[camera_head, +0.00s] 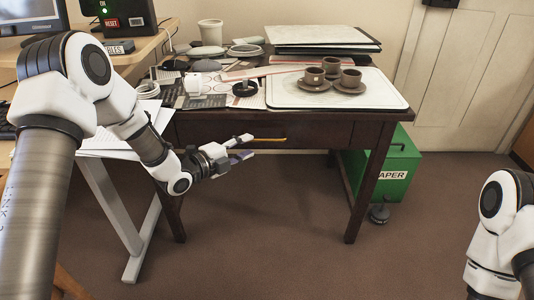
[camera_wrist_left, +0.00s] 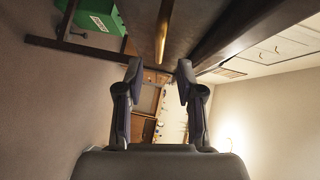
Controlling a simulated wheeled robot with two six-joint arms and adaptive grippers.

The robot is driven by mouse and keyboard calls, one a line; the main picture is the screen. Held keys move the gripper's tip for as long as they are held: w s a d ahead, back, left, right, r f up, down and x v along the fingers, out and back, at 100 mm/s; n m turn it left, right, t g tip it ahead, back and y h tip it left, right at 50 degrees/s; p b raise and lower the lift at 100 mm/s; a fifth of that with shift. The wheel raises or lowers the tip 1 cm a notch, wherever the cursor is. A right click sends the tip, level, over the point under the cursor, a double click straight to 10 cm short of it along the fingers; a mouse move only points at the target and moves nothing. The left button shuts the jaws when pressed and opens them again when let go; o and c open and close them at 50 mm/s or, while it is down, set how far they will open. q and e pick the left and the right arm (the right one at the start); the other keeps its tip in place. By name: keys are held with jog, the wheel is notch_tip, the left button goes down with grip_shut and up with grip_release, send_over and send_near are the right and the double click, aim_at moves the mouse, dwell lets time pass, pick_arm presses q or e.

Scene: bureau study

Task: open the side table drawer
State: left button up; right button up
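The dark wooden side table (camera_head: 362,119) stands in the middle of the head view. Its drawer front (camera_head: 310,134) looks flush with the table's front, with a thin gold-coloured handle (camera_head: 268,139) on it. The handle also shows at the top of the left wrist view (camera_wrist_left: 161,32). My left gripper (camera_head: 247,147) is in front of the drawer, just left of the handle. Its two fingers (camera_wrist_left: 158,70) are spread with nothing between them. I cannot tell whether a finger touches the handle. My right arm shows at the lower right, but its gripper is out of view.
Cups on saucers (camera_head: 350,88) stand on a white tray (camera_head: 388,97) on the table. A green paper bin (camera_head: 402,160) stands right of the table. The floor in front is clear.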

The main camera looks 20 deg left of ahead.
aim_at(261, 141)
pick_arm(q)
jog(key=b+x, duration=0.1)
jog(key=x, duration=0.5)
jog(key=shift+f+b, duration=0.2)
jog(key=shift+b, duration=0.2)
jog(key=shift+w+d, duration=0.2)
jog(key=shift+w, duration=0.05)
jog(key=shift+r, duration=0.1)
grip_shut()
pick_arm(e)
notch_tip(261, 141, down, 2)
jog(key=shift+f, duration=0.1)
pick_arm(q)
jog(key=shift+s, duration=0.1)
pick_arm(e)
jog(key=shift+s, duration=0.1)
